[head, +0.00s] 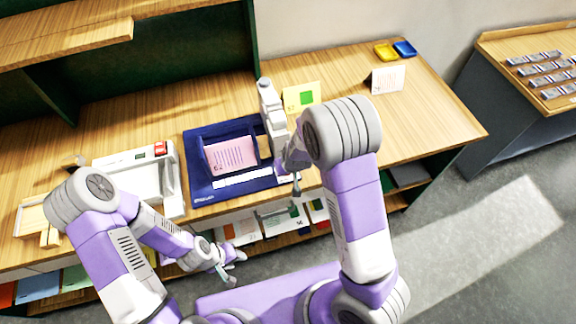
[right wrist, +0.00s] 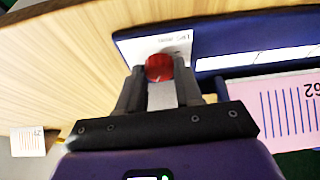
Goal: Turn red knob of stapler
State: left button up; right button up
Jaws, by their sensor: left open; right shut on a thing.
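The red knob (right wrist: 159,66) shows in the right wrist view as a round red cap. The fingers of my right gripper (right wrist: 160,80) are on both sides of it and shut on it. In the head view my right arm hides the knob. A pale grey upright device (head: 270,108), which looks like the stapler, stands at the right side of a dark blue base (head: 200,165) on the wooden table. My left gripper (head: 229,262) is open and empty, low in front of the table edge.

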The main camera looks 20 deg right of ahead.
jog(key=shift+a+r+m+h+p, duration=0.1)
jog(key=shift+m+h+p, duration=0.3)
jog(key=shift+m+p, duration=0.3)
jog(key=shift+m, duration=0.3)
jog(key=o, duration=1)
jog(key=p+v, duration=0.2)
jog(key=v, duration=0.5)
jog(key=shift+s+r, duration=0.15)
jog(key=shift+r, duration=0.05)
